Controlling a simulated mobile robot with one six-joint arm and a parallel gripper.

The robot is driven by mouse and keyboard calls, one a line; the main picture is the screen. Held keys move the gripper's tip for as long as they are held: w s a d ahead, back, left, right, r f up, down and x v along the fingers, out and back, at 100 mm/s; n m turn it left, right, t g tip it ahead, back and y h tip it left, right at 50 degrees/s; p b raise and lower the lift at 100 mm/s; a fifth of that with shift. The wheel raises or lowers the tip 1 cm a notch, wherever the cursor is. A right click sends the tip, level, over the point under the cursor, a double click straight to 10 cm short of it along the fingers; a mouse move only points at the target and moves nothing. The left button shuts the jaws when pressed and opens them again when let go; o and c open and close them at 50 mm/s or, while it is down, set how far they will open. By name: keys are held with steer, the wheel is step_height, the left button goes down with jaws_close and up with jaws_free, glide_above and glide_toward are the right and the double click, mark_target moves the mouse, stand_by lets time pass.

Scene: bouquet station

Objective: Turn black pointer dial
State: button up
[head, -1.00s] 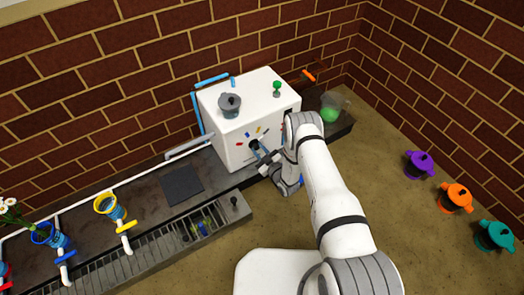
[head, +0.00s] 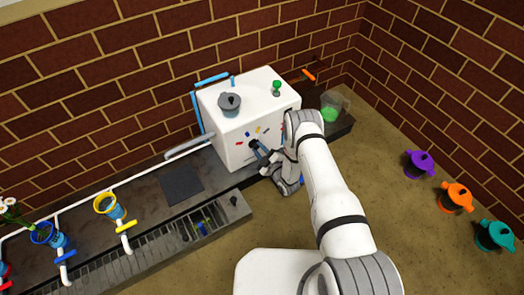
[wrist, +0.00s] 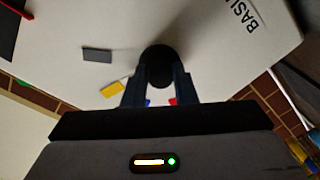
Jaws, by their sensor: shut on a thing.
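The black pointer dial (wrist: 158,66) is on the front face of the white box-shaped machine (head: 232,148). In the wrist view the dial sits between the two fingers of my gripper (wrist: 158,88), which are shut on it. In the head view my gripper (head: 260,148) reaches the machine's front from the right and covers most of the dial. Coloured marks lie around the dial; a grey mark (wrist: 97,55) and a yellow mark (wrist: 113,88) show in the wrist view. The dial's pointer direction is hard to tell.
A grey lidded pot (head: 230,103) and a green knob (head: 276,88) are on top of the machine. A jug with green liquid (head: 331,108) stands to its right.

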steer(key=n, duration=0.5)
steer(key=shift+w+a+r+n, duration=0.2)
steer(key=shift+r+n, duration=0.1)
steer(key=shift+r, duration=0.05)
steer(key=n, duration=0.4)
steer(key=shift+s+n, duration=0.1)
steer(key=shift+n, duration=0.3)
steer(key=shift+a+n, duration=0.1)
steer(key=shift+n, duration=0.2)
steer(key=shift+s+f, duration=0.1)
steer(key=o, duration=1)
steer(key=shift+d+h, duration=0.25)
steer(key=shift+h, duration=0.05)
steer(key=p+v, duration=0.2)
steer(key=v, duration=0.5)
steer(key=shift+s+d+f, duration=0.1)
steer(key=shift+s+d, duration=0.05)
steer(key=shift+s, duration=0.15)
